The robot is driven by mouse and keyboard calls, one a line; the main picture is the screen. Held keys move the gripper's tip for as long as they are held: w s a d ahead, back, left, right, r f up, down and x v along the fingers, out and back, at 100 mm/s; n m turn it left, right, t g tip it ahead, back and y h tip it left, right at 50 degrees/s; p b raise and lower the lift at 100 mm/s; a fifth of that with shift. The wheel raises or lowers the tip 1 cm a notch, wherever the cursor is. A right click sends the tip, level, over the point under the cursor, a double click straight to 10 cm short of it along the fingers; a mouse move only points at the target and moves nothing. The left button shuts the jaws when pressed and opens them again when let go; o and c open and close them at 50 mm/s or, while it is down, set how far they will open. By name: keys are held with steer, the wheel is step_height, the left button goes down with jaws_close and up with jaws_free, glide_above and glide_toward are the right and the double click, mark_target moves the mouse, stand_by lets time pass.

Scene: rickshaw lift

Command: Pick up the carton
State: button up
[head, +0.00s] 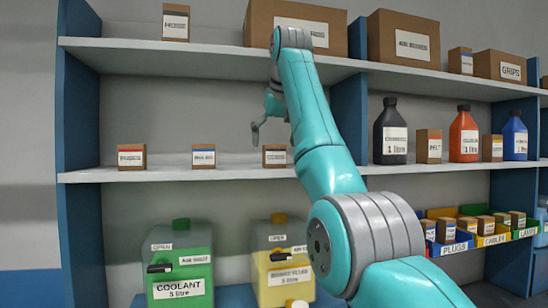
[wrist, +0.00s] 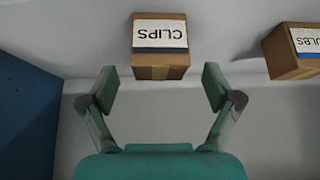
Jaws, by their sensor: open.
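A small brown carton labelled CLIPS (wrist: 160,68) is straight ahead of my gripper (wrist: 160,88) in the wrist view, its label upside down. The jaws are open and empty, one finger to each side of the carton's line and short of it. In the head view my gripper (head: 259,128) hangs above and close to a small carton (head: 275,156) on the middle shelf (head: 230,173), which looks to be the same one. The exact gap between them is hard to tell there.
A BULBS carton (wrist: 288,62) stands beside it, and another small carton (head: 131,157) is further left. A blue divider (head: 349,120) is to the right. A black bottle (head: 391,135) stands beyond it.

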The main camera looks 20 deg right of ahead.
mark_target(273, 152)
steer(key=x, duration=0.4)
steer(key=shift+w+d+f, duration=0.1)
steer(key=shift+w, duration=0.05)
steer(key=c, duration=1.3)
